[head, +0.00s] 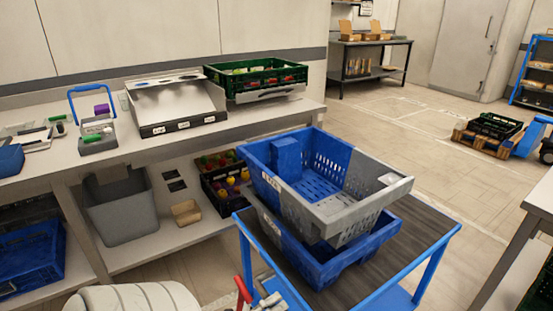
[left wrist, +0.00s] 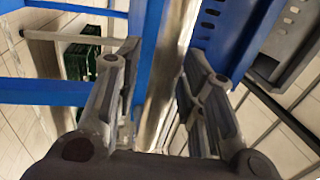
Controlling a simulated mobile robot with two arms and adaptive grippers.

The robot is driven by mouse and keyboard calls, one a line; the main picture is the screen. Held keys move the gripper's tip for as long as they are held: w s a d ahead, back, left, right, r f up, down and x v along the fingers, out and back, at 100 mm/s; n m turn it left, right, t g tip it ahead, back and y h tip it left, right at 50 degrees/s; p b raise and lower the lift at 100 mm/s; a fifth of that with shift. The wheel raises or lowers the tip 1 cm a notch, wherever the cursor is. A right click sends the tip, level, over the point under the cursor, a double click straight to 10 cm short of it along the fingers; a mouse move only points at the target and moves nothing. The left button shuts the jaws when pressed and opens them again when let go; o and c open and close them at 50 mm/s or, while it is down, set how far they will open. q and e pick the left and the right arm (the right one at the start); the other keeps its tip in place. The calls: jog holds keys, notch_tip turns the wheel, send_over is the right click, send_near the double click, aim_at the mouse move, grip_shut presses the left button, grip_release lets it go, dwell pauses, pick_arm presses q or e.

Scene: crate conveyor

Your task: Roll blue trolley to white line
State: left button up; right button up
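The blue trolley (head: 425,262) stands right of the workbench. It has a dark top and carries two stacked crates: a blue-and-grey crate (head: 375,205) tilted on a blue crate (head: 350,262). Thin white lines (head: 412,99) mark the floor beyond the trolley. In the left wrist view my left gripper (left wrist: 155,105) has its grey fingers apart. A blue trolley post (left wrist: 146,45) shows beyond and between them; I cannot tell if they touch it. A grey piece at the bottom of the head view may be this gripper. My right gripper is not in view.
The workbench (head: 265,122) runs along the left with a green crate (head: 262,82) on it. A table edge (head: 540,195) stands close on the right. Open floor (head: 400,140) lies beyond the trolley. A low pallet with a dark crate (head: 490,128) stands farther right.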

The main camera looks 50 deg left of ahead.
pick_arm(q)
jog(key=v, duration=1.2)
jog(key=shift+r, duration=0.1)
dwell(0.7)
